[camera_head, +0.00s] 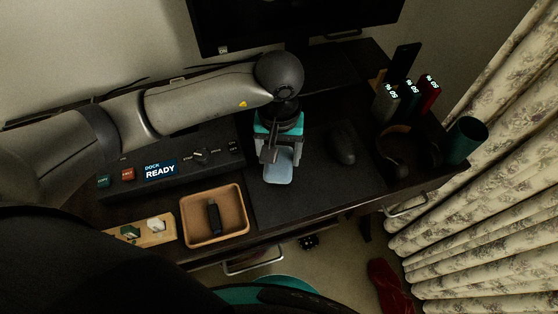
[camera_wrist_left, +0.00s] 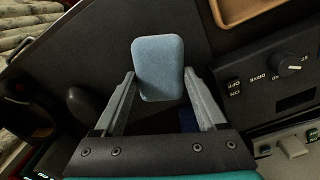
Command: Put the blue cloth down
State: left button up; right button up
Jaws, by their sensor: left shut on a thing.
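The blue cloth (camera_head: 279,170) is a small light-blue pad with rounded corners. It is between the fingers of my left gripper (camera_head: 277,157), over the dark desk mat (camera_head: 300,199). In the left wrist view the cloth (camera_wrist_left: 158,68) spans the space between the two fingertips of the left gripper (camera_wrist_left: 159,76), which is shut on it. I cannot tell whether the cloth touches the mat. My right gripper is not in view.
A wooden tray (camera_head: 242,233) holding a dark stick is left of the mat. A dock panel (camera_head: 112,190) reading READY is behind it. A mouse (camera_head: 342,144), headphones (camera_head: 394,168) and a green cup (camera_head: 465,141) are to the right. The front of the mat is clear.

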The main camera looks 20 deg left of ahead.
aim_at(279, 163)
pick_arm(q)
jog(key=shift+f, duration=1.45)
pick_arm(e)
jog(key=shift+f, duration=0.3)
pick_arm(q)
jog(key=shift+f+b, duration=0.25)
jog(key=shift+b, duration=0.25)
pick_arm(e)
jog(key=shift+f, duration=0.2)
pick_arm(q)
jog(key=o, duration=1.1)
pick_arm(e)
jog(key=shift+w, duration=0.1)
pick_arm(q)
jog(key=shift+o, duration=0.2)
jog(key=shift+r, duration=0.1)
jog(key=shift+r+p, duration=0.15)
jog(key=shift+p, duration=0.15)
notch_tip(279, 163, up, 11)
jog(key=shift+f+p, duration=0.1)
jog(key=shift+p, duration=0.95)
jog(key=shift+r, duration=0.65)
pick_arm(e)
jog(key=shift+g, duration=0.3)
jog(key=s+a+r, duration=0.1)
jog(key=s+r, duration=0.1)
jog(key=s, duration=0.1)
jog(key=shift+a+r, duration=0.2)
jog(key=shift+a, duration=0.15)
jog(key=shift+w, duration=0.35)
